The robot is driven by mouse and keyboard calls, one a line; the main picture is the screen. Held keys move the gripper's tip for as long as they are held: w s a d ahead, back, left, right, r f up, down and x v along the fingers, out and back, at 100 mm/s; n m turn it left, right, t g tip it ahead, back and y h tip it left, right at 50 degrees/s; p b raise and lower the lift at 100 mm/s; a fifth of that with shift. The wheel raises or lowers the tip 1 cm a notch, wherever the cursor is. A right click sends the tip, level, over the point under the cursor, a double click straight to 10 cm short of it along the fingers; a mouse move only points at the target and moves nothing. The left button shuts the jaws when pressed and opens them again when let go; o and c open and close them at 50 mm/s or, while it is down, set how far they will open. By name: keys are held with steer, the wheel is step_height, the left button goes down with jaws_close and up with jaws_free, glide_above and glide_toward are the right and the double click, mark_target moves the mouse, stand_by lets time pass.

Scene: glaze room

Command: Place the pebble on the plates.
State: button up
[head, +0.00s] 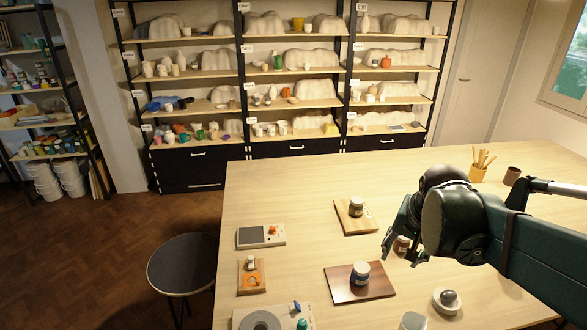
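A rounded grey object (449,297), which looks like the pebble, sits in a small white dish (437,303) near the front right of the table. I cannot tell for sure which things are the plates. A light wooden board (344,228) and a dark brown board (341,289) lie mid-table, each bearing a lidded jar. My gripper (402,250) hangs over the table, behind and left of the dish and apart from the grey object. Its fingers look spread. A small brown jar (402,243) shows between them, and no grip on it is visible.
A small board (245,288) with a bottle, a scale-like device (250,237) and a coil-topped device (262,322) line the left edge. A clear cup (412,321) is at the front. A brush pot (477,174) and brown cup (512,176) stand back right. The table's far left is clear.

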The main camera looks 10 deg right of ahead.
steer(key=s+a+r+n+t, duration=0.1)
steer(key=s+a+n, duration=0.1)
steer(key=a, duration=0.3)
steer(key=s+a+n+t, duration=0.1)
steer(key=s+a+n, duration=0.1)
steer(key=a, duration=0.3)
steer(key=s+a+r+n+t+y, duration=0.1)
steer(key=s+a+n, duration=0.1)
steer(key=a+n, duration=0.2)
steer(key=shift+s+a+r+t, duration=0.25)
steer(key=shift+a+r+t, duration=0.05)
steer(key=shift+a+r, duration=0.1)
steer(key=shift+f, duration=0.15)
step_height(320, 180, down, 8)
steer(key=b, duration=0.8)
steer(key=shift+f, duration=0.15)
stand_by(0.4)
